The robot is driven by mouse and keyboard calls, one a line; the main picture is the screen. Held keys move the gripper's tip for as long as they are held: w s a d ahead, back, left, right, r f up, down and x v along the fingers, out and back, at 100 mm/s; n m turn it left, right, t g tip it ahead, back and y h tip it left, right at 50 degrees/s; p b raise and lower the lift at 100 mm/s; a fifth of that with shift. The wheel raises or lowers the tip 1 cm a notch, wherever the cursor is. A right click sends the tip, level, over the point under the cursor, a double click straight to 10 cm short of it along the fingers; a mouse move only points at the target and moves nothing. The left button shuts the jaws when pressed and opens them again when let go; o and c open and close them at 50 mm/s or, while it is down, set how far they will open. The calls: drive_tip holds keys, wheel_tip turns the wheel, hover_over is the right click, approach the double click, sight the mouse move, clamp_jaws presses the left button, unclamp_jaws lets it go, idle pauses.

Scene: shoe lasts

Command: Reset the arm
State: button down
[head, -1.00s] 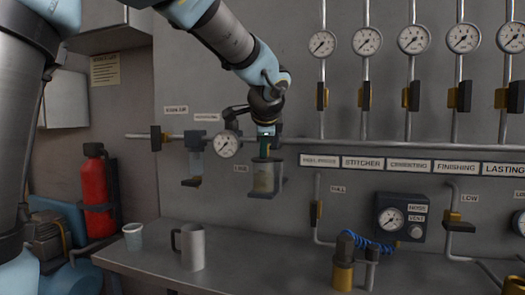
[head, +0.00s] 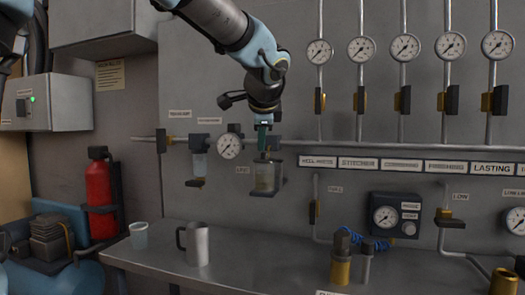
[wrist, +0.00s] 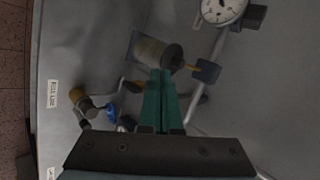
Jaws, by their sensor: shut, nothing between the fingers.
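My gripper (head: 263,141) hangs at the end of my arm, pointing down in front of the wall panel. It is just above or in front of a clear bowl unit (head: 265,177) on the pipe; I cannot tell whether they touch. In the wrist view my green fingers (wrist: 164,88) are together and hold nothing. Their tips lie in front of the bowl unit (wrist: 152,50), which shows just beyond them.
Round gauges (head: 320,52) with valves line the wall. A brass-based fitting (head: 341,262) stands at the right. A red extinguisher (head: 99,195) hangs at the left.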

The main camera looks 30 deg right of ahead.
drive_tip(key=a+v, duration=0.1)
drive_tip(key=v, duration=0.5)
drive_tip(key=w+a+f+n+g+y, duration=0.25)
drive_tip(key=a+f+n, duration=0.25)
drive_tip(key=a+f, duration=0.5)
drive_tip(key=w+a+f+n+g+y, duration=0.1)
drive_tip(key=w+a+f+n, duration=0.3)
drive_tip(key=a+f, duration=0.55)
drive_tip(key=s+a+f+n+g, duration=0.3)
drive_tip(key=s+a+f+n, duration=0.7)
drive_tip(key=a+f+n, duration=0.2)
wheel_tip(320, 180, down, 3)
drive_tip(key=shift+s+a+f+n, duration=0.1)
drive_tip(key=shift+s+a+n, duration=0.25)
drive_tip(key=shift+a, duration=0.75)
drive_tip(key=c, duration=1.6)
unclamp_jaws()
drive_tip(key=shift+g, duration=0.25)
